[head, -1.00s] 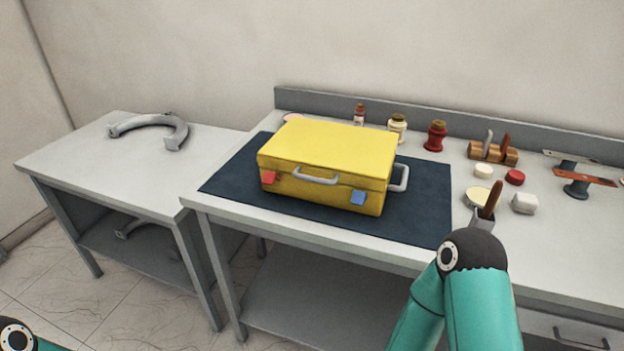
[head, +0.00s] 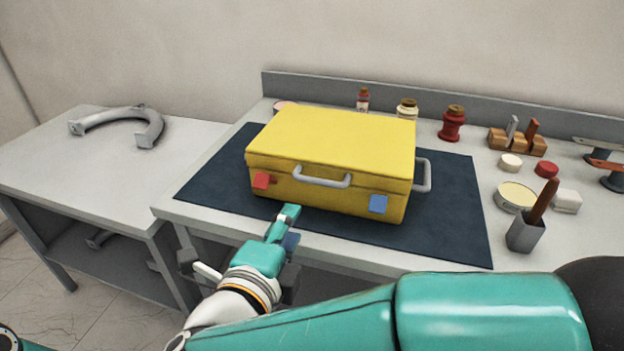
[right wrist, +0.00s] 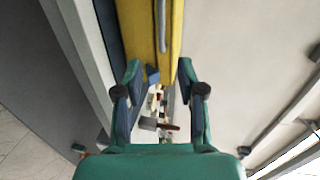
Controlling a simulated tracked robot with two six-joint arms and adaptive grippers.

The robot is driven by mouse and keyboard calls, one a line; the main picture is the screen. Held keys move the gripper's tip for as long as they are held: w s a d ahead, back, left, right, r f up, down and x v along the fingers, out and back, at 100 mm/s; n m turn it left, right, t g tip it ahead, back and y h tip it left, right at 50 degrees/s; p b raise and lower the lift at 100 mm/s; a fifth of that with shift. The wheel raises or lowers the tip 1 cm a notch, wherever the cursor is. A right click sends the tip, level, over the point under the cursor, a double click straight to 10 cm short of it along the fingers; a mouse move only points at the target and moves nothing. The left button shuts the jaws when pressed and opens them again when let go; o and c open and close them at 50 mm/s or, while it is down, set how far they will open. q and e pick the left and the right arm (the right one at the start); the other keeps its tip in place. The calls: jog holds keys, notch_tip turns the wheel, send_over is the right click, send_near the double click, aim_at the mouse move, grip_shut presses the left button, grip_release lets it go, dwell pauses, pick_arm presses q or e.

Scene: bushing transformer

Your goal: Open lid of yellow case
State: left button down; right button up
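The yellow case (head: 335,140) lies on a dark mat (head: 220,172) with its lid down. Its front has a red latch (head: 261,181) at left, a grey handle (head: 322,180) in the middle and a blue latch (head: 378,203) at right. My right gripper (head: 288,228) is in front of the case, below the handle, near the table edge. In the right wrist view the gripper (right wrist: 159,68) has its fingers apart with nothing held. The case front (right wrist: 140,28) and blue latch (right wrist: 153,74) show beyond the fingers. I cannot tell whether the fingers touch the case.
A second grey handle (head: 424,175) sticks out of the case's right side. Jars (head: 452,123), a wooden rack (head: 517,141), tins (head: 516,196) and a tool cup (head: 526,232) stand at the right. A side table (head: 60,170) at left holds a grey horseshoe-shaped part (head: 120,116).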

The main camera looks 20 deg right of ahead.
aim_at(318, 184)
jog(key=p+x, duration=0.1)
jog(key=x, duration=1.5)
jog(key=shift+w+d, duration=0.1)
jog(key=shift+d, duration=0.1)
grip_shut()
jog(key=shift+a, duration=0.1)
